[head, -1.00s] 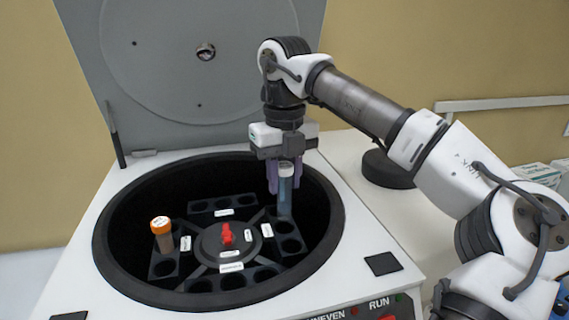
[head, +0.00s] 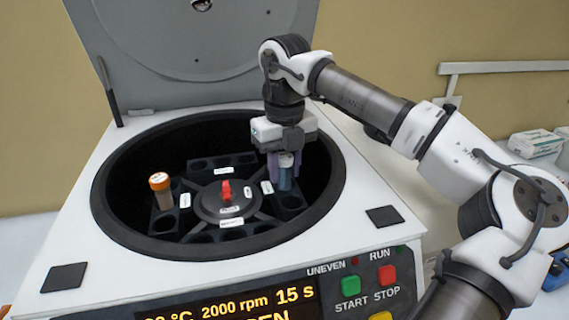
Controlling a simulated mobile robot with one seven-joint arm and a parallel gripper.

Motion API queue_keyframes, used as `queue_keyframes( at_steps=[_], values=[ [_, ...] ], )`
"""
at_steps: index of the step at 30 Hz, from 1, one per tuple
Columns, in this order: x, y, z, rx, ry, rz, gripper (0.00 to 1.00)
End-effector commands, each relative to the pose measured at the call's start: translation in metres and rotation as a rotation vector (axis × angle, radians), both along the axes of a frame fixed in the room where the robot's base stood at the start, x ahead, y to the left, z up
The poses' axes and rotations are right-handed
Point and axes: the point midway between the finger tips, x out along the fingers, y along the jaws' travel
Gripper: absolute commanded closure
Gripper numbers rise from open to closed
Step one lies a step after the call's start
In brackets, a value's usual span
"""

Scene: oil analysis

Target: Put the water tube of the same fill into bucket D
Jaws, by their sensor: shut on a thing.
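My gripper (head: 282,162) points down inside the centrifuge bowl and is shut on a clear tube of blue liquid (head: 286,181), the water tube. The tube is upright at the right-hand bucket (head: 291,202), its lower end at or in a hole towards the back; I cannot tell how deep. Each bucket has a small white label, too small to read, so I cannot tell which is D.
The centrifuge (head: 335,218) has its grey lid (head: 140,50) raised behind. A red knob (head: 227,190) tops the rotor hub. Front and back buckets look empty. The bowl wall rises close to my gripper's right. The panel reads 2000 rpm, 15 s.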

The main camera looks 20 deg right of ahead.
Motion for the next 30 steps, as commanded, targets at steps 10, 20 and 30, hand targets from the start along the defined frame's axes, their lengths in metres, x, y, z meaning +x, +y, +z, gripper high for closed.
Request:
queue_keyframes(
  at_steps=[10, 20, 30],
  values=[
    [0.000, 0.000, 0.000, 0.000, 0.000, 0.000, 0.55],
    [0.000, 0.000, 0.000, 0.000, 0.000, 0.000, 0.45],
    [0.001, 0.000, 0.044, -0.001, -0.003, -0.002, 0.45]
  ],
)
